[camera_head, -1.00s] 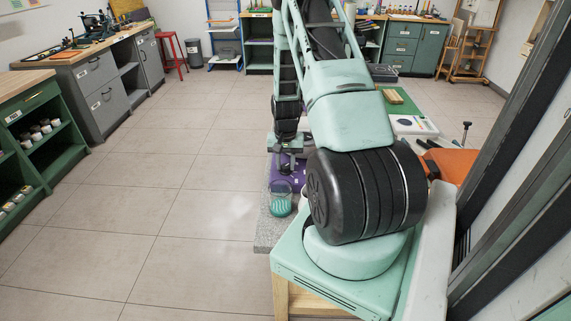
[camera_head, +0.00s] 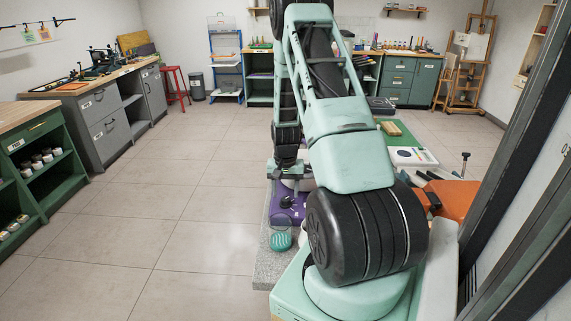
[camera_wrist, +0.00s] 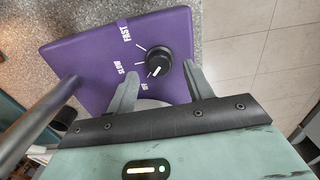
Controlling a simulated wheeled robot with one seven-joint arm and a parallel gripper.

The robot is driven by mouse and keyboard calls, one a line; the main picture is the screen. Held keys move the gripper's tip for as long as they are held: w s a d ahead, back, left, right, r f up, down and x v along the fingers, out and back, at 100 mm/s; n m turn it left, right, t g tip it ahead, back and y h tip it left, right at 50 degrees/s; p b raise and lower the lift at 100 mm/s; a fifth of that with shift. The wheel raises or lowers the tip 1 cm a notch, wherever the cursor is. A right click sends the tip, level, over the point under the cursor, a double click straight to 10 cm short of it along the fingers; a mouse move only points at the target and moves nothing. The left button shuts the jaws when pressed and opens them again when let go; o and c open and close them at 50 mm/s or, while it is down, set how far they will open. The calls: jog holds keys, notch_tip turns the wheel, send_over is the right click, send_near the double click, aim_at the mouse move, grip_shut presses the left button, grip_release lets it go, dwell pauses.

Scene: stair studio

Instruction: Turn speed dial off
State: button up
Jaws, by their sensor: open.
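The black speed dial (camera_wrist: 158,62) sits on a purple panel (camera_wrist: 95,55) with white FAST, SLOW and OFF labels. Its white pointer line slants down-left, toward the OFF label side. My gripper (camera_wrist: 161,86) is open in the wrist view, one finger to the left of and below the dial, the other to its right. The dial lies at or just beyond the fingertips; I cannot tell whether they touch it. In the head view, my arm hides part of the purple panel (camera_head: 283,216); the dial is small there.
A grey speckled worktop (camera_head: 267,262) carries the panel. A teal ribbed item (camera_head: 281,241) lies in front of the panel. A metal rod (camera_wrist: 40,124) crosses the left of the wrist view. Open tiled floor (camera_head: 190,215) lies to the left.

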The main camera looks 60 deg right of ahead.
aim_at(286, 199)
notch_tip(286, 199, up, 15)
jog(key=b, duration=0.2)
dwell(0.6)
jog(key=w+a+r+n, duration=0.1)
jog(key=w+a+n, duration=0.15)
jog(key=a, duration=0.55)
jog(key=w+a+r+n, duration=0.15)
jog(key=w+a, duration=0.25)
jog(key=a, duration=0.4)
jog(key=s+a+r+n+y, duration=0.15)
jog(key=a+n, duration=0.45)
jog(key=a, duration=1.2)
jog(key=s+a+n, duration=1)
jog(key=s+a, duration=0.7)
jog(key=s, duration=0.1)
jog(key=shift+s+a+r+h, duration=0.15)
jog(key=shift+a+r+h, duration=0.05)
jog(key=shift+h, duration=0.25)
